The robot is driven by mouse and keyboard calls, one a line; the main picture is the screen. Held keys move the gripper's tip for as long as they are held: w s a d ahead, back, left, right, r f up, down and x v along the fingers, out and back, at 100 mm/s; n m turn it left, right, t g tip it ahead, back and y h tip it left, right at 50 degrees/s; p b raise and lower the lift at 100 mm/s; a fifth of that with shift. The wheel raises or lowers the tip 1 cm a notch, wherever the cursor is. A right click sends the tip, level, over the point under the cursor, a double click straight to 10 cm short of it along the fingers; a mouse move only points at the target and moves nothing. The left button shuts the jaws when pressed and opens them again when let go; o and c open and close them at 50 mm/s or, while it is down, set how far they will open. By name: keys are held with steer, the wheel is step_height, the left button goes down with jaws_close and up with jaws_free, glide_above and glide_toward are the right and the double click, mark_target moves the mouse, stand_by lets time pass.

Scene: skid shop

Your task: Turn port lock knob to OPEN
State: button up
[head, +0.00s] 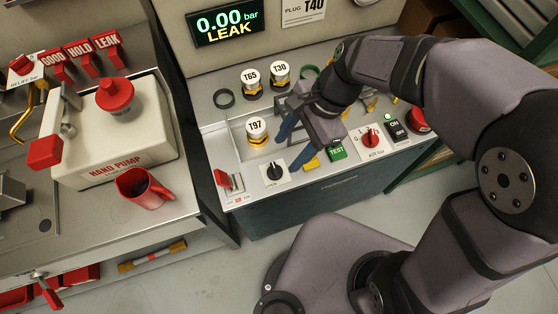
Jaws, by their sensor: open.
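A black knob (274,172) sits on a white square plate at the front left of the test bench panel. Its markings are too small to read, so I cannot confirm its setting; it is the likeliest port lock knob. My gripper (297,142) is open, with blue fingers, above the panel to the right of and behind this knob. Nothing shows between the fingers, and they look apart from the knob. My arm hides part of the bench behind the gripper.
A red lever switch (229,181) is left of the knob. Plug T97 (257,131) stands behind it. A green TEST button (337,153), a red AIR knob (370,138) and an ON switch (396,130) lie right. A hand pump (112,135) and red mug (143,189) stand left.

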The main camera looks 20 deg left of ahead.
mark_target(276, 168)
steer(key=shift+m, duration=0.4)
steer(key=shift+x, duration=3.7)
steer(key=c, duration=1)
